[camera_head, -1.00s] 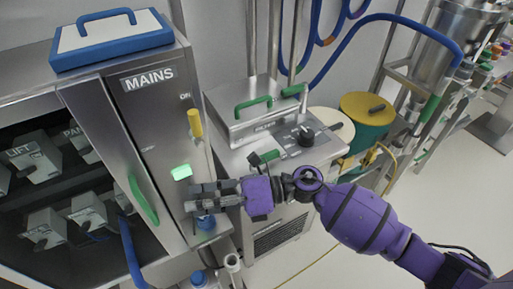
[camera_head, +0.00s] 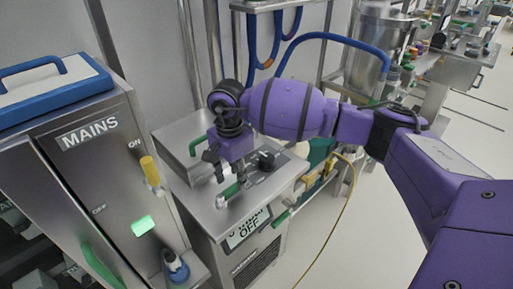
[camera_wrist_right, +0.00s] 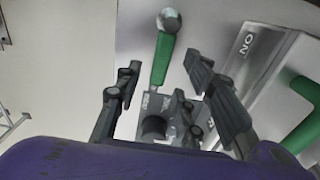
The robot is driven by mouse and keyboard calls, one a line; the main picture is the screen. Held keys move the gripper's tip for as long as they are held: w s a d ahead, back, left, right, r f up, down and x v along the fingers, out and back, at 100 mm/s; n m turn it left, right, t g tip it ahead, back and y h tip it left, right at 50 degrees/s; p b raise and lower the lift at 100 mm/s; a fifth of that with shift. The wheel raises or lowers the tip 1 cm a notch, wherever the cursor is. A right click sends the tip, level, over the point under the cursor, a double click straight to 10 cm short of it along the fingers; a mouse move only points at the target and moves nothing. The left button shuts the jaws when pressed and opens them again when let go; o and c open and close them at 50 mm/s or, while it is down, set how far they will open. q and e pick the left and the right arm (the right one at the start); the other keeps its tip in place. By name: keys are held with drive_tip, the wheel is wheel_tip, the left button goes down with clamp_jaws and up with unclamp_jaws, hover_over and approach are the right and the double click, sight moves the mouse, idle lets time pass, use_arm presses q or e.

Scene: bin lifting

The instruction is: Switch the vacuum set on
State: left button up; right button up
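The vacuum set is a steel cabinet (camera_head: 205,215) right of the mains cabinet in the head view. Its front sign (camera_head: 248,227) reads OFF. A green lever (camera_head: 230,191) with a metal ball end sits on its top. In the wrist view the lever (camera_wrist_right: 161,60) and its ball (camera_wrist_right: 169,20) lie between my fingers, apart from both. My left gripper is not in view.
The mains cabinet (camera_head: 110,185) stands at left, with its yellow lever (camera_head: 151,172) by ON and a lit green lamp (camera_head: 143,225). A black knob (camera_head: 266,160) sits beside the green lever. A yellow cable (camera_head: 325,240) runs along the floor at right.

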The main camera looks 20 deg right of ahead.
sight(234, 186)
drive_tip(key=shift+f, duration=1.75)
drive_tip(key=shift+c, duration=0.4)
clamp_jaws()
